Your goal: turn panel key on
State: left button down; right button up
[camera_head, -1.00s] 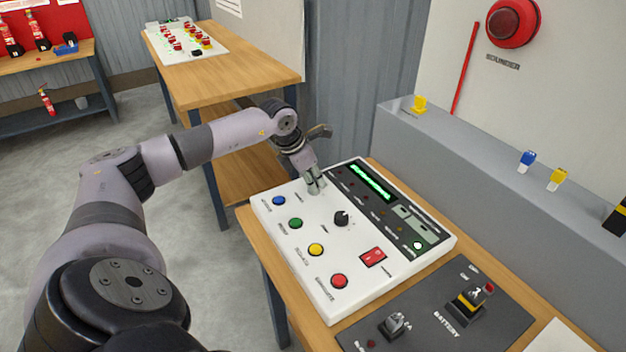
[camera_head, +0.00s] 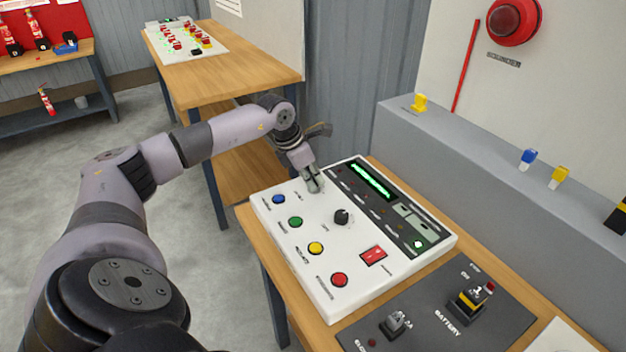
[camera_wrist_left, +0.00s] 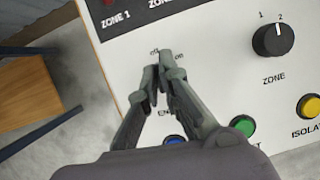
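The white control panel (camera_head: 322,292) lies on a wooden bench, with its dark display strip along the far side. My left gripper (camera_head: 314,186) reaches down to the panel's far left part, beyond the blue button. In the left wrist view its two fingers (camera_wrist_left: 159,68) are nearly together at the small OFF and ON labels. The panel key is hidden by the fingers; they look closed around it, and which way it points does not show. My right gripper is in neither view.
Near the gripper are the blue button (camera_head: 279,199), the green button (camera_head: 295,222) and the black zone knob (camera_head: 342,217). A red rocker switch (camera_head: 373,255) is nearer. A grey ledge (camera_head: 480,185) rises behind the panel. A dark battery plate (camera_head: 430,338) lies at the front right.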

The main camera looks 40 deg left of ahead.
pick_arm(q)
jog(key=m+h, duration=0.1)
jog(key=m, duration=0.1)
jog(key=m+g+b, duration=0.1)
jog(key=m, duration=0.2)
jog(key=shift+w+h, duration=0.15)
jog(key=shift+h, duration=0.25)
jog(key=m, duration=0.2)
jog(key=m+g+b, duration=0.1)
jog(key=m, duration=0.2)
jog(key=shift+g+h, duration=0.3)
jog(key=shift+h, duration=0.1)
jog(key=shift+a+r+m, duration=0.1)
jog(key=shift+m, duration=0.2)
jog(key=c, duration=1.8)
grip_release()
jog(key=v, duration=1.2)
jog(key=shift+w, duration=0.15)
